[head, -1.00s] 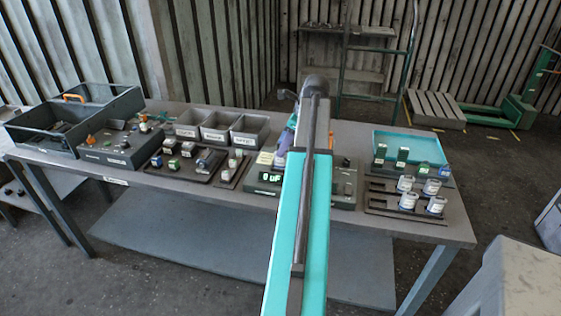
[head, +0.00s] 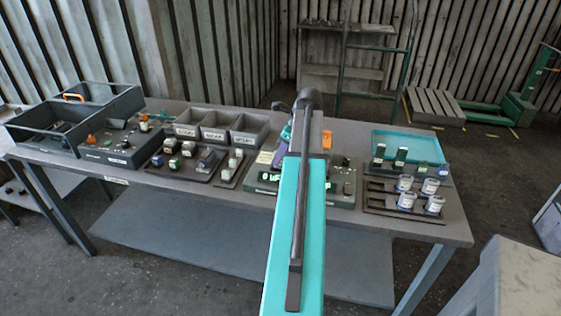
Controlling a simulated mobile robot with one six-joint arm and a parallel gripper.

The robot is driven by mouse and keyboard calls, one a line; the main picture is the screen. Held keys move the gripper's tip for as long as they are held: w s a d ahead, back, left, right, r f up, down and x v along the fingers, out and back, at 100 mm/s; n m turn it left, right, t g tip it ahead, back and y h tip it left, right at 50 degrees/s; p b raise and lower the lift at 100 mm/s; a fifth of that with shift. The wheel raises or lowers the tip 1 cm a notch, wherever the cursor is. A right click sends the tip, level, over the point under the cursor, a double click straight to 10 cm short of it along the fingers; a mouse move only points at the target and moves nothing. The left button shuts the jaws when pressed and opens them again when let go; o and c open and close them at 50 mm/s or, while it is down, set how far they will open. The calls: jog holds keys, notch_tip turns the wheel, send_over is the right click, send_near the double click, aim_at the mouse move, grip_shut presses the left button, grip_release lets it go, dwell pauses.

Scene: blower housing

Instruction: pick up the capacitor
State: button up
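Several white cylinders with blue bands (head: 406,201) stand in a dark tray (head: 376,207) at the right end of the table; they look like capacitors, but their labels are too small to read. My teal and dark arm reaches over the middle of the table. Its far end is hidden behind its own links, so my gripper's fingers do not show. A bluish-purple shape (head: 282,146) shows just left of the arm, and I cannot tell what it is. The cylinders stand to the right of the arm, apart from it.
A green unit with a lit display (head: 268,177) is partly covered by my arm. Left of it are trays of small parts (head: 187,165), grey bins (head: 214,133) and a dark open box (head: 45,125). A teal-lined tray (head: 408,142) is behind the cylinders.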

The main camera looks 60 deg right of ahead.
jog(key=c, duration=0.6)
jog(key=shift+c, duration=0.2)
jog(key=shift+r, duration=0.1)
jog(key=shift+r+b, duration=1)
jog(key=shift+r, duration=3.95)
jog(key=shift+w, duration=0.1)
